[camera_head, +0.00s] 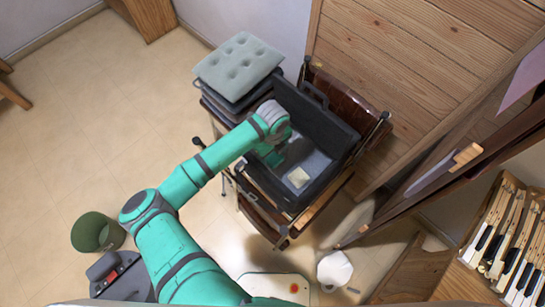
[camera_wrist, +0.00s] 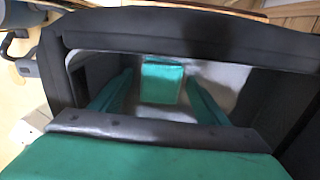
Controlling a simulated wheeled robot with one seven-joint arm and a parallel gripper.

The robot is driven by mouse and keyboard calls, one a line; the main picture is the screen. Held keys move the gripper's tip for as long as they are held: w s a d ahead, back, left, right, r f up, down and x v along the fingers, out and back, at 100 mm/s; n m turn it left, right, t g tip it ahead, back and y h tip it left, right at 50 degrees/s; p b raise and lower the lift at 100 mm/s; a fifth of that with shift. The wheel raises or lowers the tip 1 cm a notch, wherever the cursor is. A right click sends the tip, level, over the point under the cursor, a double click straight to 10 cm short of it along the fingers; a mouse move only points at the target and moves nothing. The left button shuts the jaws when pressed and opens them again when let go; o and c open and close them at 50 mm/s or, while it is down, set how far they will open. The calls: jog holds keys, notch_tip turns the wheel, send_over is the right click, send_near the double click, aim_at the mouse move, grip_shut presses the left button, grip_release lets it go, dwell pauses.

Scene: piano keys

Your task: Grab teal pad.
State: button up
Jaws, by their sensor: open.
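The teal pad (camera_wrist: 162,82) is a small teal block inside a dark open case (camera_head: 315,112). In the wrist view it shows in the middle, between my two teal fingers. My gripper (camera_wrist: 160,88) is open, reaching into the case, with a finger on each side of the pad. I see a gap between each finger and the pad. How deep the fingers reach beside it I cannot tell. In the head view my gripper (camera_head: 272,154) is at the left part of the case, and my wrist hides most of this spot; I cannot make out the pad there.
The case's raised dark walls stand close around my gripper. A pale square piece (camera_head: 298,178) lies in the case. A grey-green tufted cushion (camera_head: 238,64) tops a stack at its left. Wooden panelling (camera_head: 410,75) stands behind; piano keys (camera_head: 505,240) are at the right.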

jog(key=shift+c, duration=0.6)
jog(key=c, duration=1)
jog(key=shift+d, duration=0.1)
